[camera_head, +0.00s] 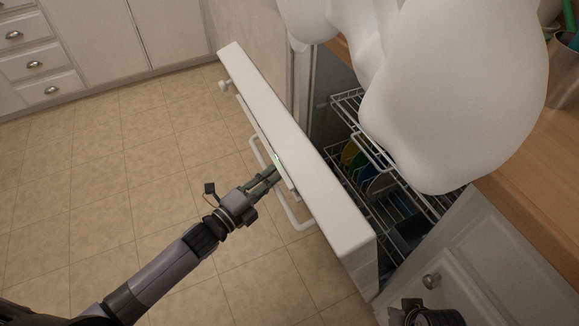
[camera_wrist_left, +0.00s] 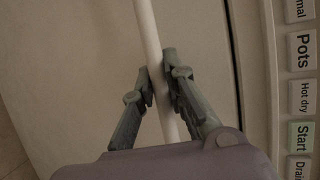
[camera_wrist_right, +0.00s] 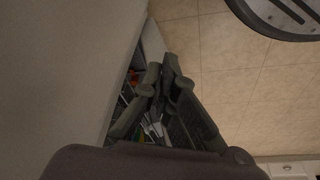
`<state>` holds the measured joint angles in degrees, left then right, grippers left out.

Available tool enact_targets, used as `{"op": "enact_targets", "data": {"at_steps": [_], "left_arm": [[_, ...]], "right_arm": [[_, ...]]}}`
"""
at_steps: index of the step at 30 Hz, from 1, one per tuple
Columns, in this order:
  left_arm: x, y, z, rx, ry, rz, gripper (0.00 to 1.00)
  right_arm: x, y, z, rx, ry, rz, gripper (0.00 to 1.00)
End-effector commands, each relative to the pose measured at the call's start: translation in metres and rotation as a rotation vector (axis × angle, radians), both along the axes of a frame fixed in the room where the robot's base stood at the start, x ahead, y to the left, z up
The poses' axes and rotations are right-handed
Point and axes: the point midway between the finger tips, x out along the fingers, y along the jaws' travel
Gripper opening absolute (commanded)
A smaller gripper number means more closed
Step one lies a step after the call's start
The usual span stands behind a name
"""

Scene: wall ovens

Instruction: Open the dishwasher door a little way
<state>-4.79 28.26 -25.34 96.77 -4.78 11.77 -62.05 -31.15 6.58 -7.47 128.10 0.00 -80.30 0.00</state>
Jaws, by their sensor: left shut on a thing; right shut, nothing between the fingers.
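The white dishwasher door (camera_head: 310,170) stands ajar in the head view, tilted outward, with a wide gap behind its top edge. Its white bar handle (camera_head: 293,222) is on the outer face and also shows in the left wrist view (camera_wrist_left: 147,25). My left gripper (camera_head: 273,171) is shut around the handle bar, one finger on each side. In the right wrist view my right gripper (camera_wrist_right: 161,86) is shut and empty, beside a pale surface, with cutlery showing behind its fingers. In the head view its fingers are not visible.
Wire racks (camera_head: 380,180) with plates show inside the dishwasher. A cabinet door with a round knob (camera_head: 431,281) is at the lower right. A large white rounded shape (camera_head: 460,90), which I cannot identify, hides part of the wooden counter (camera_head: 535,150). The tiled floor (camera_head: 120,190) at left is clear.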

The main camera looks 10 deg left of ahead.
Motion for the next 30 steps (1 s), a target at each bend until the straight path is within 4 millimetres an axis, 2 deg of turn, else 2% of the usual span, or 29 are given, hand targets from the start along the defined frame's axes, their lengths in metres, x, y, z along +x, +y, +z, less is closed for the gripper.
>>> {"op": "enact_targets", "data": {"at_steps": [10, 11, 20, 30], "left_arm": [[-0.0022, 0.0029, -0.002, -0.001, 0.003, 0.0, 0.0], [-0.0021, 0.0028, -0.0019, -0.001, 0.003, 0.0, 0.13], [-0.0019, 0.0022, -0.0005, -0.002, -0.001, -0.001, 0.33], [-0.0043, 0.0035, -0.0006, -0.002, -0.001, -0.001, 0.33]], "right_arm": [[0.0, -0.0002, 0.0006, -0.001, 0.0, 0.0, 0.0], [0.0, -0.0002, 0.0006, -0.001, -0.001, 0.0, 0.0], [-0.0001, -0.0004, 0.0003, -0.001, 0.0, -0.001, 0.0], [0.0004, 0.0007, 0.0008, 0.001, -0.001, 0.001, 0.0]]}}
